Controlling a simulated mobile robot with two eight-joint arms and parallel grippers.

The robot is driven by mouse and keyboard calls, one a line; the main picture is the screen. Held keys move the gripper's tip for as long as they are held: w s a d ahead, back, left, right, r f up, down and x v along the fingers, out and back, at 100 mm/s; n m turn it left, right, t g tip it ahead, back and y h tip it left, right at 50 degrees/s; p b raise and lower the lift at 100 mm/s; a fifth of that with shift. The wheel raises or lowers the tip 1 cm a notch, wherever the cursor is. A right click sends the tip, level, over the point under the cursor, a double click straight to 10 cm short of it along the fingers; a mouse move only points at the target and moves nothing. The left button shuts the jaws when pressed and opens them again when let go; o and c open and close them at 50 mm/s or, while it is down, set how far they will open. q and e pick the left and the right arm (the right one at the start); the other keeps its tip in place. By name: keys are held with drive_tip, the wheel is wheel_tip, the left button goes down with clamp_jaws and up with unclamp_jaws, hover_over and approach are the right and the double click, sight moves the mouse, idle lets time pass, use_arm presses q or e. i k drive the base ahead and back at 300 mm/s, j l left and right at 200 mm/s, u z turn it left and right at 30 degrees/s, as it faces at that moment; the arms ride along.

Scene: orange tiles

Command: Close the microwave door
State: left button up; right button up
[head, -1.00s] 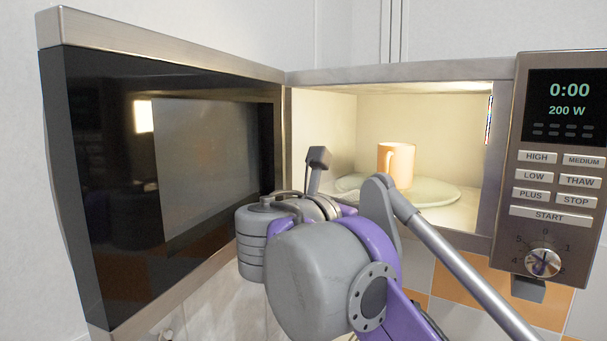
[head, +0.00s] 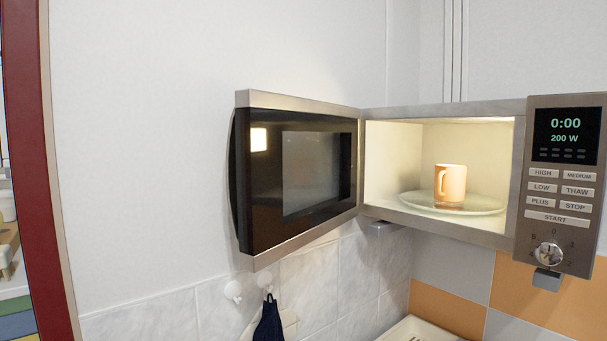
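The microwave (head: 440,110) is at the right of the head view, with its cavity lit. Its door (head: 248,180) stands wide open, swung out to the left, with the dark glass side facing me. An orange mug (head: 451,184) stands on the glass turntable (head: 484,205) inside. The control panel (head: 563,185) is to the right of the cavity and reads 0:00 and 200 W. Neither of my grippers is in view, and no arm shows in front of the door.
A red frame edge (head: 44,190) stands at the far left. A pale tray-like object (head: 425,329) is at the bottom. The space in front of the door looks clear.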

sight(263, 236)
drive_tip(key=k+l+z, duration=0.2)
drive_tip(key=k, duration=0.8)
drive_tip(key=z, duration=0.45)
drive_tip(key=j+z, duration=0.15)
drive_tip(key=z, duration=0.8)
drive_tip(key=k+j, duration=0.1)
drive_tip(key=j, duration=1.1)
drive_tip(key=k+j, duration=0.15)
drive_tip(key=j, duration=0.4)
drive_tip(key=k+j, duration=0.1)
drive_tip(key=j, duration=0.5)
drive_tip(key=k+j, duration=0.1)
drive_tip(key=j, duration=1.1)
drive_tip(key=l, duration=0.1)
drive_tip(key=i+z, duration=0.05)
